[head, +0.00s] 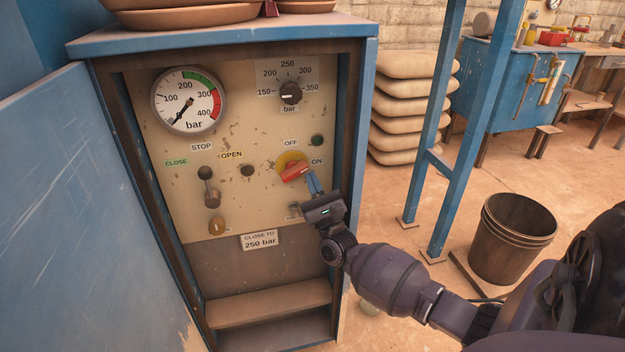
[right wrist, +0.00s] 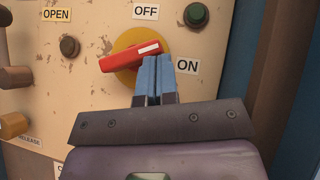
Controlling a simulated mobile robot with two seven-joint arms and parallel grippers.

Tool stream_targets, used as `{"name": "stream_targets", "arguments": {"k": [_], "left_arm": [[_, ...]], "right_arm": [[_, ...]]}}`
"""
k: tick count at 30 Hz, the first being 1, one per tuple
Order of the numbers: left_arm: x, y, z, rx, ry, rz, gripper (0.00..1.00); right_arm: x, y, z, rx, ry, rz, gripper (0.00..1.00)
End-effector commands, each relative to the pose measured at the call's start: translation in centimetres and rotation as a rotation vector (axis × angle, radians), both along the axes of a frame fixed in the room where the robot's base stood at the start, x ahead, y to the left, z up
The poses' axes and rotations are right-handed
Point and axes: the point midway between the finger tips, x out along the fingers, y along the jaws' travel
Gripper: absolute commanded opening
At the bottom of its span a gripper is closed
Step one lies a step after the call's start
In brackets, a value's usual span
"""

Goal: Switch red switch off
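The red switch (head: 296,171) is a red bar handle on a yellow round plate (head: 284,160) at the right of the control panel. OFF is printed above it and ON to its right. In the right wrist view the red switch (right wrist: 131,56) lies nearly level, its white-marked end tilted up to the right, between OFF and ON. My right gripper (head: 314,184) is just below and right of the handle. Its blue fingers (right wrist: 158,76) are close together with nothing seen between them, the tips at the handle's lower right edge; contact is unclear. My left gripper is not in view.
The panel sits in a blue cabinet (head: 368,80) with its door (head: 75,200) open at left. A pressure gauge (head: 188,100), a selector knob (head: 290,93) and a lever (head: 209,187) are on it. A bucket (head: 512,238) and blue posts stand at right.

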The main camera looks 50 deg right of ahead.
Motion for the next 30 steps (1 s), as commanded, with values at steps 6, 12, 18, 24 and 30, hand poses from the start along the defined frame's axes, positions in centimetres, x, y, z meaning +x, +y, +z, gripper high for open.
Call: {"name": "stream_targets", "arguments": {"k": [6,12,18,24,30], "left_arm": [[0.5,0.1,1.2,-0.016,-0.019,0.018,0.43],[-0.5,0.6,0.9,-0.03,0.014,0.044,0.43],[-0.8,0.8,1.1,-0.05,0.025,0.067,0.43],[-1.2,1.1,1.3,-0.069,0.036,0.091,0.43],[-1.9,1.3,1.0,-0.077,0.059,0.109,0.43]], "right_arm": [[0.1,-0.1,4.6,-0.001,-0.02,0.0,0.0],[0.0,-0.1,8.6,-0.001,-0.019,-0.001,0.0],[0.0,0.0,12.6,-0.001,-0.017,0.001,0.0],[0.0,0.0,16.4,0.0,-0.016,0.001,0.0],[0.0,0.0,18.9,0.0,-0.011,0.001,0.0]]}}
